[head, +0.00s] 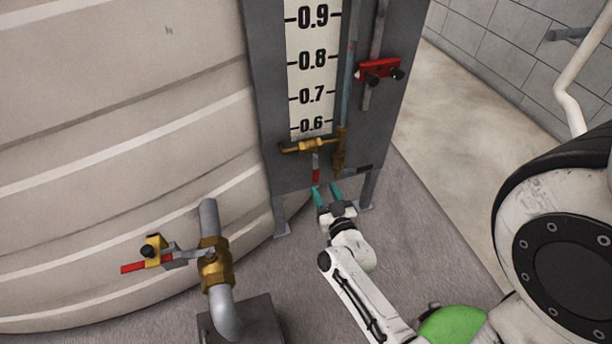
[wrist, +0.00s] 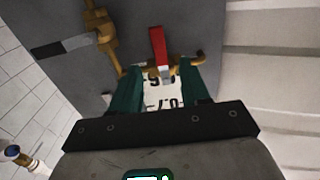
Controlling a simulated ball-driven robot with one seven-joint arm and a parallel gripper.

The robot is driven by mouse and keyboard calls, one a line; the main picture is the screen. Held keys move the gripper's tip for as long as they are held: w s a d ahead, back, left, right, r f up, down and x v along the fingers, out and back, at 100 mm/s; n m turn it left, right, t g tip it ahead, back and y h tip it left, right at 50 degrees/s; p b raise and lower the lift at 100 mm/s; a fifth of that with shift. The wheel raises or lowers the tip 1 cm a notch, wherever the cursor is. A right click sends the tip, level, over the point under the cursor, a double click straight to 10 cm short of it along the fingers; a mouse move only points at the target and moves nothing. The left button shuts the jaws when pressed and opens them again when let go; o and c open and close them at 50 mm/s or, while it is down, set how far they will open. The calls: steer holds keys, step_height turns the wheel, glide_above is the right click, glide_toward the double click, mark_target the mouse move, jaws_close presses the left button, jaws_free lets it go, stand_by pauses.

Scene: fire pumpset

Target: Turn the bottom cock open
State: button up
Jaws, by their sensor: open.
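The bottom cock is a brass fitting (head: 308,146) at the foot of the level gauge. Its red-tipped lever (head: 316,172) hangs down from it in the head view. My gripper (head: 326,188), with teal fingers, is open just below the lever's red end. In the wrist view, the red lever (wrist: 158,48) shows between and beyond the two fingers of my gripper (wrist: 160,72), with brass pipework (wrist: 110,40) to the left. The jaws are not closed on the lever. Whether a finger touches it cannot be told.
A grey gauge panel (head: 275,90) with a white number scale (head: 312,60) stands beside a large pale tank (head: 120,110). A red clamp-like part (head: 378,68) sits higher right. A brass valve with pipe (head: 215,262) stands left. Floor (head: 425,200) is clear right of the panel.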

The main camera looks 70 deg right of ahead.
mark_target(316, 175)
steer(key=b+x, duration=0.1)
steer(key=x, duration=0.8)
steer(key=shift+w+d+b, duration=0.1)
steer(key=shift+w+b, duration=0.05)
steer(key=shift+b, duration=0.15)
steer(key=shift+c, duration=0.4)
jaws_close()
